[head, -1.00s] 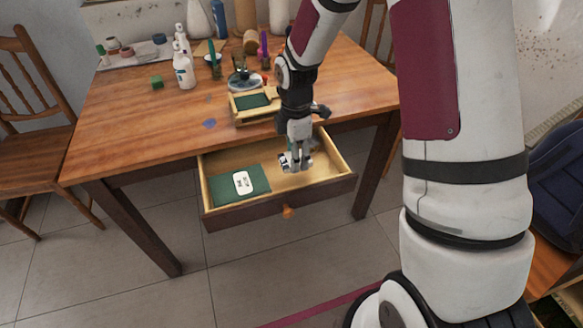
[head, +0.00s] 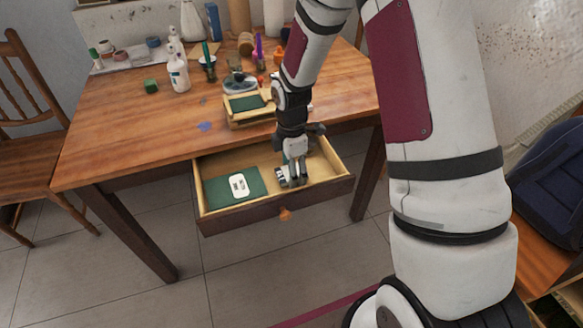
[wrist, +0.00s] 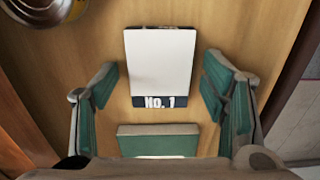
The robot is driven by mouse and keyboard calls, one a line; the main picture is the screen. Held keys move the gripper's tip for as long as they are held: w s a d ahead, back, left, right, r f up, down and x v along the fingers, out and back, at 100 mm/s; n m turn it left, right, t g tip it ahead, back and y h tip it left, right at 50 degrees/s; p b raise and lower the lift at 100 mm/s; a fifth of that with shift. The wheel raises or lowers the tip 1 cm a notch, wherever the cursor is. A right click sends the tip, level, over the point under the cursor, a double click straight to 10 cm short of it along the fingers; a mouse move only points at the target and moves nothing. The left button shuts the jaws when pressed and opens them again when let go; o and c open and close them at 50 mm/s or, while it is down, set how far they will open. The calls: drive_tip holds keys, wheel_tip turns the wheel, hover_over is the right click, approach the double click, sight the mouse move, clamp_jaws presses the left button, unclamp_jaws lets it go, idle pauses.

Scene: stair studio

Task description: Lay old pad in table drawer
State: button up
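The table drawer (head: 327,192) is pulled out. On its left floor lies a flat green pad (head: 217,195) with a white label; the frames do not show whether this is the old pad. My gripper (head: 291,182) is down inside the drawer, right of the green pad. In the wrist view my gripper (wrist: 160,100) is open, with green-padded fingers on both sides of a white block (wrist: 160,60) with a dark band reading "No. 1". Small gaps show between block and fingers. In the head view the block is mostly hidden by the fingers.
A wooden tray with a green top (head: 246,103) stands on the table (head: 125,125) above the drawer. A round metallic thing (wrist: 45,10) shows at the wrist view's upper left.

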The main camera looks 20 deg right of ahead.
drive_tip(key=s+r+m+p, duration=0.1)
drive_tip(key=s+r+m, duration=0.15)
drive_tip(key=r, duration=0.75)
drive_tip(key=s+r+m+p, duration=0.1)
drive_tip(key=s+r, duration=0.2)
drive_tip(key=r, duration=0.8)
drive_tip(key=s+r+m, duration=0.3)
drive_tip(key=s+m, duration=0.1)
drive_tip(key=s, duration=0.5)
drive_tip(key=s+r+m+t, duration=0.1)
drive_tip(key=s+r+m, duration=0.2)
drive_tip(key=s, duration=0.6)
drive_tip(key=s+r+m, duration=0.3)
drive_tip(key=s+m, duration=0.4)
drive_tip(key=s, duration=0.1)
drive_tip(key=shift+s+r+t, duration=0.15)
drive_tip(key=shift+s+t, duration=0.15)
drive_tip(key=shift+s, duration=0.1)
drive_tip(key=shift+m, duration=0.25)
